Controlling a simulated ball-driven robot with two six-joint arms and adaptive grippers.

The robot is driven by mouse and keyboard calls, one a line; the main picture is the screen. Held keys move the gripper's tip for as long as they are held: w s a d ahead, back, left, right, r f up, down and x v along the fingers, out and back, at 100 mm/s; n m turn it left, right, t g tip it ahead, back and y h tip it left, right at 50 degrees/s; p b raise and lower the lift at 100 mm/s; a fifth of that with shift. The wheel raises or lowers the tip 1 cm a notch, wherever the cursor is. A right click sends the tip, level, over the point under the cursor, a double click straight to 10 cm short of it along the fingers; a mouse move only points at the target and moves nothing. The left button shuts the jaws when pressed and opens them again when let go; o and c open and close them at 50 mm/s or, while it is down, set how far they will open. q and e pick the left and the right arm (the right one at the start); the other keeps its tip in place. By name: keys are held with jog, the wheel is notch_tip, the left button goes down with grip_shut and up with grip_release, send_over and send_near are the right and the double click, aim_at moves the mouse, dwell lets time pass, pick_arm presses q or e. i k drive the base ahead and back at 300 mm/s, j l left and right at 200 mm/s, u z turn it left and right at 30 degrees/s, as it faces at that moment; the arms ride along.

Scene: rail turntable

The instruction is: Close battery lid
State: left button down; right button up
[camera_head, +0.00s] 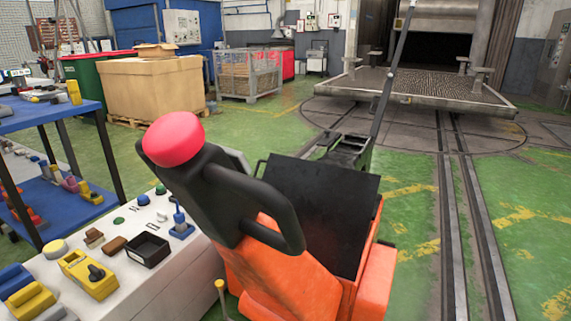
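An orange machine (297,280) stands in the lower middle of the head view. A flat black panel (322,205), which looks like the battery lid, sits at its top and seems to stand raised at a slant; its hinge and lower part are partly hidden. A black control handle with a loop grip (228,195) and a red round cap (173,139) rises in front and covers the panel's left side. The battery itself does not show. Neither of my grippers is in the view.
A white console (140,282) with buttons and a yellow switch box (88,273) stands close at left, beside a blue-topped table (45,112). Rails (478,230) run along the right to a turntable and a metal platform (420,88). Green floor right of the machine is clear.

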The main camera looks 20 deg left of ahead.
aim_at(333, 206)
jog(key=i+l+u, duration=0.2)
jog(key=u, duration=0.15)
jog(key=i+l+u, duration=0.45)
jog(key=u, duration=0.25)
jog(key=k+l, duration=0.05)
jog(key=l, duration=0.05)
